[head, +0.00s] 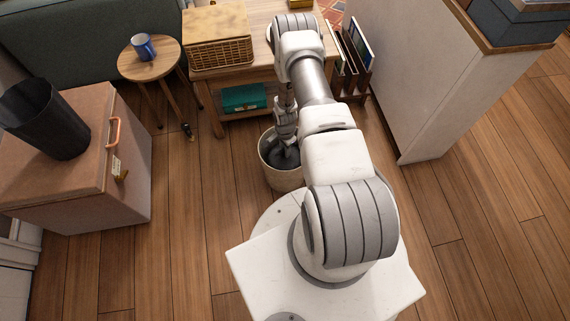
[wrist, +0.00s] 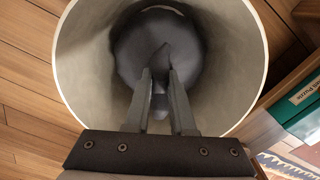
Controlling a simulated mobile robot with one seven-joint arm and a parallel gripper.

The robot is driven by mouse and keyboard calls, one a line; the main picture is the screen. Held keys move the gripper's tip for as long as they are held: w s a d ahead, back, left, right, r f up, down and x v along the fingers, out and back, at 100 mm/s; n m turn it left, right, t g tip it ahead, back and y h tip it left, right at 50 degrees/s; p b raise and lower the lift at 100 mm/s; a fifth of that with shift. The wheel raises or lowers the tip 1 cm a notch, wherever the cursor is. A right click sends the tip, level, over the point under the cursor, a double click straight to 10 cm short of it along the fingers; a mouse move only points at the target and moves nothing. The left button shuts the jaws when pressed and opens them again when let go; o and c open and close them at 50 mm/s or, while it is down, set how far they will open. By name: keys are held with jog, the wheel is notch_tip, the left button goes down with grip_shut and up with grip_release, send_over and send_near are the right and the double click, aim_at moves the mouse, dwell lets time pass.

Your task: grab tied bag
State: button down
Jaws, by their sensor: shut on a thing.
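The tied bag is dark grey and lies at the bottom of a pale round bin; it shows in the wrist view (wrist: 192,58) and partly in the head view (head: 290,158). The bin's rim surrounds it in the wrist view (wrist: 252,60), and the bin (head: 283,181) stands on the floor in the head view. My gripper (wrist: 160,75) reaches down into the bin, its fingers shut on the bag's raised top. In the head view my gripper (head: 284,135) is small and partly hidden by my arm.
A wooden table (head: 262,30) with a wicker basket (head: 218,38) stands behind the bin. A stool with a blue mug (head: 143,47) is at left. A brown box (head: 110,185) carries a black bin (head: 45,118). A white cabinet (head: 420,75) stands right. Floor between is clear.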

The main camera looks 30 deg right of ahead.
jog(key=shift+r, duration=0.15)
notch_tip(320, 180, up, 27)
jog(key=p, duration=1.5)
jog(key=shift+p, duration=0.4)
jog(key=shift+w, duration=0.1)
dwell(0.3)
